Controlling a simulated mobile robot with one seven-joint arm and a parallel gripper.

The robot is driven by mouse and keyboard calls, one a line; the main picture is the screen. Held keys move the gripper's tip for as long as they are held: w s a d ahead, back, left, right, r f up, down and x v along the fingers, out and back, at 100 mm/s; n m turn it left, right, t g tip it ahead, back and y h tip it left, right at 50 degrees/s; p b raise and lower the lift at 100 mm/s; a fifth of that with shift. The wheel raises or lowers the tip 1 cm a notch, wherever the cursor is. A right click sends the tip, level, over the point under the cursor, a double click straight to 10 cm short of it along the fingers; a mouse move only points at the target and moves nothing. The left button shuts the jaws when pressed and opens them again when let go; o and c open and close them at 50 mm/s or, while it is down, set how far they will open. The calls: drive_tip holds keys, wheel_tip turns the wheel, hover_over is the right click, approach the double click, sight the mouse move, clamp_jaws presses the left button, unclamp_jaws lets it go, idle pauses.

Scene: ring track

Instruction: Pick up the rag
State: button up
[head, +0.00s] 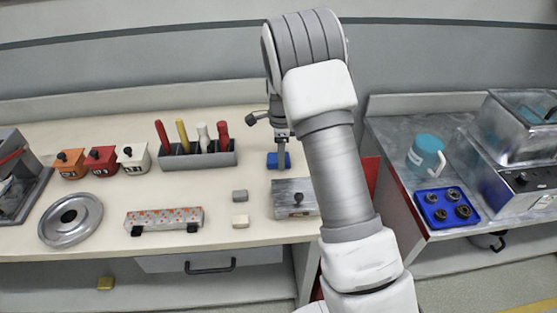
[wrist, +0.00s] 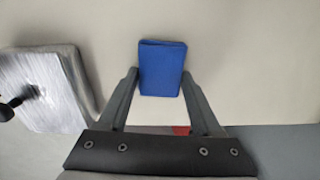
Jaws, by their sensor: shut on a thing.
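The rag is a folded blue cloth (wrist: 162,68). In the wrist view it sits between the two fingertips of my gripper (wrist: 160,85), which are shut on its sides. In the head view the rag (head: 273,160) shows as a small blue patch at my gripper (head: 281,158), over the right part of the cream bench. My arm's wrist is above it and hides part of the area to the right. I cannot tell whether the rag touches the bench top.
A metal box with a black knob (head: 295,199) stands close by; it also shows in the wrist view (wrist: 45,88). A grey rack of screwdrivers (head: 197,156) is to the left. A blue tray (head: 447,207) is on the right bench.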

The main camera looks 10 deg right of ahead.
drive_tip(key=shift+r, duration=0.45)
wheel_tip(320, 180, up, 4)
drive_tip(key=shift+d+f, duration=0.1)
drive_tip(key=shift+f, duration=0.05)
drive_tip(key=s+d+r, duration=0.2)
drive_tip(key=d, duration=0.1)
drive_tip(key=s+d+r, duration=0.2)
drive_tip(key=d, duration=0.1)
drive_tip(key=s+d+r, duration=0.2)
drive_tip(key=d, duration=0.1)
drive_tip(key=shift+s+d+r+p, duration=0.1)
drive_tip(key=shift+d+r+p, duration=0.1)
drive_tip(key=shift+d+p, duration=0.2)
drive_tip(key=o, duration=0.7)
drive_tip(key=c, duration=0.6)
drive_tip(key=shift+o, duration=0.2)
drive_tip(key=shift+a, duration=0.15)
